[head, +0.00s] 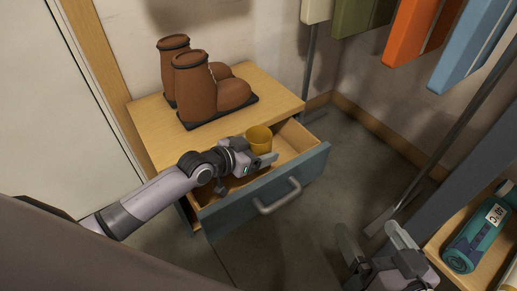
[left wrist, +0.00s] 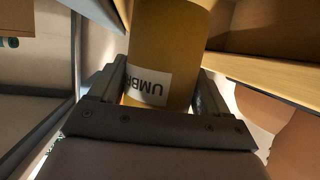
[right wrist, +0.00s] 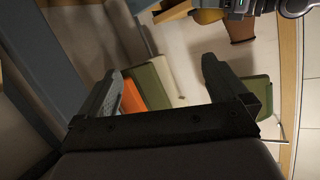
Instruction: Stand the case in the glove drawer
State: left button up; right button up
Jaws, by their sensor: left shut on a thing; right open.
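The case is a mustard-yellow cylinder (head: 259,138), held roughly upright over the open drawer. In the left wrist view its white label (left wrist: 148,85) begins "UMB". My left gripper (head: 262,159) is shut on the case; its fingers flank it in the left wrist view. The glove drawer (head: 266,192) is pulled out, with a blue-grey front and a metal handle. My arm and gripper hide much of its inside and the case's lower end, so I cannot tell whether the case touches the drawer floor. My right gripper (head: 372,244) is open and empty, right of the drawer.
Brown boots (head: 208,88) stand on a black mat on the wooden cabinet top (head: 150,118). A teal bottle (head: 476,238) lies in a wooden tray or shelf at lower right. Green, orange and blue panels (head: 408,30) hang at upper right. Grey floor (head: 345,165) lies clear right of the drawer.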

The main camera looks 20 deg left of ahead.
pick_arm(q)
jog(key=o, duration=1.2)
jog(key=shift+s+f, duration=0.25)
jog(key=shift+f, duration=0.4)
jog(key=shift+o, duration=0.2)
jog(key=shift+d, duration=0.1)
pick_arm(e)
jog(key=shift+s, duration=0.1)
pick_arm(q)
jog(key=shift+r, duration=0.25)
jog(key=w+r+p+v, duration=0.1)
jog(key=p+v, duration=0.5)
jog(key=v, duration=0.6)
jog(key=s+d+r+n, duration=0.3)
jog(key=s+d+r, duration=0.1)
jog(key=s+d, duration=0.6)
jog(key=shift+s+y, duration=0.3)
jog(key=shift+s, duration=0.25)
pick_arm(e)
jog(key=shift+d+r+g+h, duration=0.1)
jog(key=shift+r+g+h, duration=0.25)
jog(key=shift+g, duration=0.25)
